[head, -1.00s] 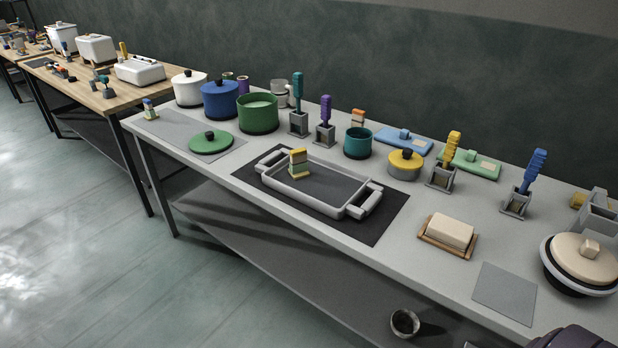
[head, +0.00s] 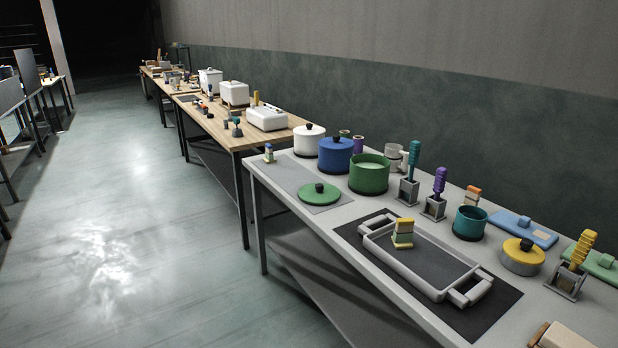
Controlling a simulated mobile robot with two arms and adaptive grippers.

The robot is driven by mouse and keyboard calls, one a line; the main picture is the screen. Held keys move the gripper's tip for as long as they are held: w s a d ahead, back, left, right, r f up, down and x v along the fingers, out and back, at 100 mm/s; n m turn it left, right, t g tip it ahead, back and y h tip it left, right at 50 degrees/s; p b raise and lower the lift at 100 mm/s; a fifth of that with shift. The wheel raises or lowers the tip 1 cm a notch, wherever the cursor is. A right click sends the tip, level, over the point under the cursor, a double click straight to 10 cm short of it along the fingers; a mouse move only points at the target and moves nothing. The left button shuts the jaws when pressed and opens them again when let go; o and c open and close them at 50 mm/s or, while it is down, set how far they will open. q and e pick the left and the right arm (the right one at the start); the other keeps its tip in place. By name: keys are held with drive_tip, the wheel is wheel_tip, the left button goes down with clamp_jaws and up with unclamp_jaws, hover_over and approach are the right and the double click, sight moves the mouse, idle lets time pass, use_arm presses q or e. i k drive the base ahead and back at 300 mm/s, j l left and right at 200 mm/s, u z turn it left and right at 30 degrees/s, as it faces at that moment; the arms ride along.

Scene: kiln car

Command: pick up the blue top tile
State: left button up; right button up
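A small stack of coloured tiles (head: 269,154) stands at the far left end of the grey table, near its front corner. Its upper part looks blue, but it is too small to make out each tile. Neither of my grippers shows in the head view.
The grey table (head: 352,209) also holds a green lid (head: 319,195), white (head: 309,142), blue (head: 336,157) and green (head: 368,175) pots, and brush holders. A wooden table (head: 222,125) stands beyond. The floor (head: 130,235) at left is clear.

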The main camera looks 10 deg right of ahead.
sight(269, 158)
drive_tip(key=i+j+z, duration=0.15)
drive_tip(key=i, duration=0.3)
drive_tip(key=i+j+z, duration=0.15)
drive_tip(key=i, duration=0.3)
drive_tip(key=i+j+z, duration=0.1)
drive_tip(key=i, duration=0.35)
drive_tip(key=i+j+z, duration=0.15)
drive_tip(key=i+j, duration=0.15)
drive_tip(key=i, duration=0.15)
